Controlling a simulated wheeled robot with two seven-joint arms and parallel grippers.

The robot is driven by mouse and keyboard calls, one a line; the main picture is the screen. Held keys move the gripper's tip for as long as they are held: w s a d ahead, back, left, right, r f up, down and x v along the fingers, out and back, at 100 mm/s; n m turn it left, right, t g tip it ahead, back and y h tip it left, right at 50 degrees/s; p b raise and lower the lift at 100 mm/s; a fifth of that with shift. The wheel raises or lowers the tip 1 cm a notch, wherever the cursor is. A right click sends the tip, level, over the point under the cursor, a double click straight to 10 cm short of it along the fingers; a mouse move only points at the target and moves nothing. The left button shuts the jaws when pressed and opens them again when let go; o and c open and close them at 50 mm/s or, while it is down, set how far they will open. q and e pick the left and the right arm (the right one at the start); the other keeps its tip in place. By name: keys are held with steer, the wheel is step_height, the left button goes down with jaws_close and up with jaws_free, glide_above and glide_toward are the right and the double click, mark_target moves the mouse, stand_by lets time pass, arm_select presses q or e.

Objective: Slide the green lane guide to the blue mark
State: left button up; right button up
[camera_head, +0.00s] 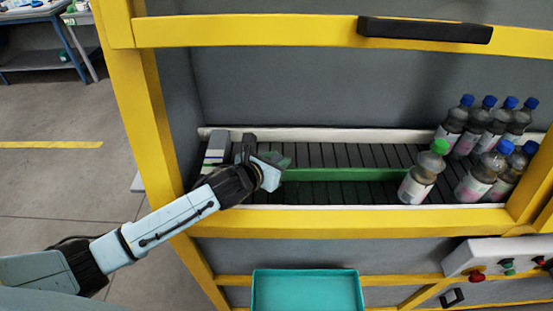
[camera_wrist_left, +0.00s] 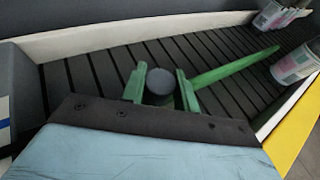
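The green lane guide (camera_head: 345,174) is a long bar lying along the dark slatted conveyor, its right end near the green-capped bottle. It also shows in the left wrist view (camera_wrist_left: 236,66), running away to the upper right. My left gripper (camera_head: 277,165) is at the guide's left end. In the left wrist view its two greenish fingers (camera_wrist_left: 161,90) stand on either side of a dark round knob (camera_wrist_left: 160,81). I cannot tell whether they press on it. A small blue strip (camera_wrist_left: 4,123) shows at that view's left edge; I cannot tell whether it is the blue mark. My right gripper is out of view.
Several blue-capped bottles (camera_head: 479,128) and a green-capped bottle (camera_head: 422,174) stand at the conveyor's right. White rails (camera_head: 330,134) edge the belt inside a yellow frame (camera_head: 290,32). A teal tray (camera_head: 306,292) and a button panel (camera_head: 500,256) are below.

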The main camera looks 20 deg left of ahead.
arm_select(q)
jaws_close()
steer(key=shift+w+a+r, duration=0.15)
steer(key=shift+w, duration=0.45)
steer(key=shift+w+a, duration=0.25)
steer(key=shift+w, duration=0.55)
steer(key=o, duration=0.8)
jaws_free()
steer(key=shift+s, duration=0.15)
steer(key=v, duration=1.3)
steer(key=shift+s, duration=0.1)
